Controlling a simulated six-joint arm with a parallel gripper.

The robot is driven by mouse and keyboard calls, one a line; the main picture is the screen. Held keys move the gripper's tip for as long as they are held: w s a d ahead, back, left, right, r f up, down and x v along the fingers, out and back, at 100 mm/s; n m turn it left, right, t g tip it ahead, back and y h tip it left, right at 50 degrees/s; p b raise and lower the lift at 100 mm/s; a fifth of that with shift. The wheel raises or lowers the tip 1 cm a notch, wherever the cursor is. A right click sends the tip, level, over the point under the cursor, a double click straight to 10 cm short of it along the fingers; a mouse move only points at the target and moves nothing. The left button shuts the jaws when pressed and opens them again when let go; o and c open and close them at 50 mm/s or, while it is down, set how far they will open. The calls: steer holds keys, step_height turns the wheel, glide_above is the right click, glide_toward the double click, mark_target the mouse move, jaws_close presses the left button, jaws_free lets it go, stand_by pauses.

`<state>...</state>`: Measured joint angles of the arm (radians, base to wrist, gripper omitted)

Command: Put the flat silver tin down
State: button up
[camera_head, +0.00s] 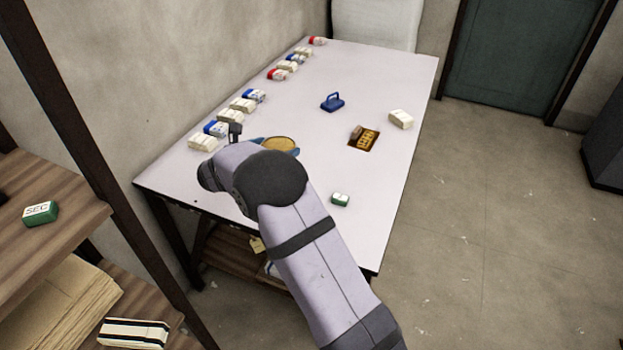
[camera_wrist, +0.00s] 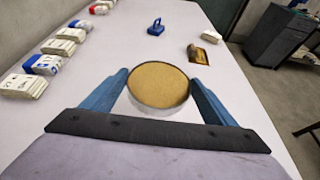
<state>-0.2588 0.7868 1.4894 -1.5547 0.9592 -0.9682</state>
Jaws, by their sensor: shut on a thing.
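The flat silver tin (camera_wrist: 158,86) is round, with a tan top and a silver side. It sits between the two blue fingers of my gripper (camera_wrist: 158,92) in the wrist view, and the gripper is shut on it. In the head view the tin (camera_head: 279,144) shows just beyond the wrist of my arm, with a blue finger of my gripper (camera_head: 278,146) beside it. The tin is over the white table (camera_head: 310,190); I cannot tell whether it touches the surface. My arm hides part of the near side.
Several white, blue and red packets (camera_head: 243,105) line the table's wall side. A blue handled block (camera_head: 332,102), a dark-and-yellow item (camera_head: 364,138), a white packet (camera_head: 401,119) and a green box (camera_head: 340,199) stand apart. The table between them is clear. A wooden shelf (camera_head: 50,240) is at left.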

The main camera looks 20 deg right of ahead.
steer(key=w+d+f+b, duration=0.1)
steer(key=w+d+b, duration=0.35)
steer(key=d, duration=0.75)
steer(key=shift+m, duration=0.3)
steer(key=shift+s+a+f+b, duration=0.1)
steer(key=shift+f+b, duration=0.25)
steer(key=shift+f, duration=2.15)
steer(key=shift+s+a+f+b, duration=0.1)
steer(key=shift+f+b, duration=0.2)
steer(key=shift+f, duration=2.2)
steer(key=o, duration=1.3)
steer(key=shift+f, duration=0.15)
steer(key=shift+r, duration=0.2)
steer(key=v, duration=1.2)
steer(key=shift+a+f, duration=0.1)
